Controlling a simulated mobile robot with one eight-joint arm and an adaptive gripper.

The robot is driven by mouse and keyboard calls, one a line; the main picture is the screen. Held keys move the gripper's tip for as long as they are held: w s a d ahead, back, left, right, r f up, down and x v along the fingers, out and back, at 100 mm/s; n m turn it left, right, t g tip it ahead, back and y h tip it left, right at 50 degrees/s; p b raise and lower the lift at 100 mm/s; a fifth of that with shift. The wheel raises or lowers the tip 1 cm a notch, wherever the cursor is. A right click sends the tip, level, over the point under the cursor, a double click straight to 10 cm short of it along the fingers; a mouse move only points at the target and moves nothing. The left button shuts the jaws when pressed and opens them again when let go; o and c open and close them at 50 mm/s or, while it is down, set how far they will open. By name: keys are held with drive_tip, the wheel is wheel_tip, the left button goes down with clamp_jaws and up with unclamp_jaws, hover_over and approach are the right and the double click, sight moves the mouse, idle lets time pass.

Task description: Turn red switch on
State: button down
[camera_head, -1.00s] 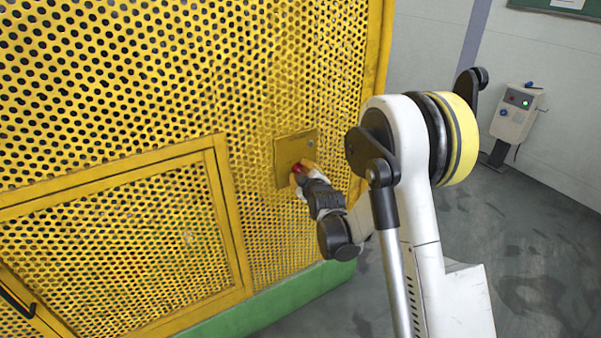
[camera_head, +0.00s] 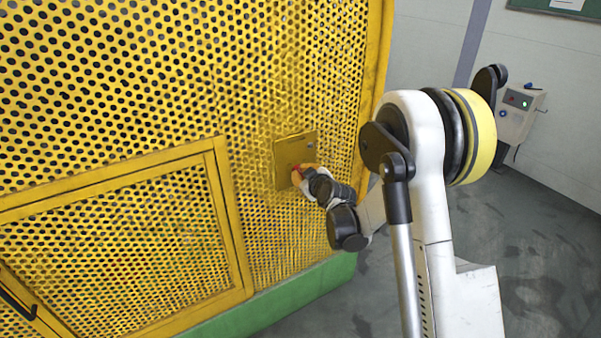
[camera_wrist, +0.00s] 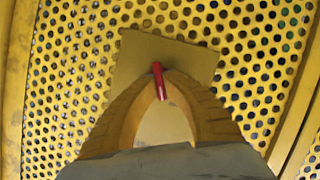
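The red switch (camera_wrist: 159,84) is a narrow red handle on a plain yellow plate (camera_wrist: 197,60). In the wrist view the handle leans slightly from vertical. The plate (camera_head: 291,150) is fixed on the perforated yellow panel in the head view, where only a bit of the red switch (camera_head: 297,171) shows beside my fingers. My gripper (camera_wrist: 160,80) has orange-yellow fingers that arch together, with their tips closed around the red handle. In the head view my gripper (camera_head: 303,174) is at the plate's lower right, partly hidden by its own wrist.
The perforated yellow guard (camera_head: 130,80) fills the left, with a framed door (camera_head: 120,250) below and a green base (camera_head: 270,300). A control box (camera_head: 519,112) with a green light stands by the wall at right. Grey floor is free at right.

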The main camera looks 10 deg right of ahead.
drive_tip(key=m+y, duration=0.1)
drive_tip(key=m, duration=0.1)
drive_tip(key=m+g+y, duration=0.1)
drive_tip(key=m+y, duration=0.1)
drive_tip(key=m, duration=0.1)
drive_tip(key=m+y, duration=0.2)
drive_tip(key=shift+w+d+m+g+b, duration=0.15)
drive_tip(key=shift+d+m+g+b, duration=0.15)
drive_tip(key=shift+d+m, duration=0.1)
drive_tip(key=shift+m+y, duration=0.6)
drive_tip(key=shift+m, duration=0.2)
drive_tip(key=shift+f, duration=0.1)
drive_tip(key=shift+a, duration=0.1)
drive_tip(key=c, duration=1.5)
unclamp_jaws()
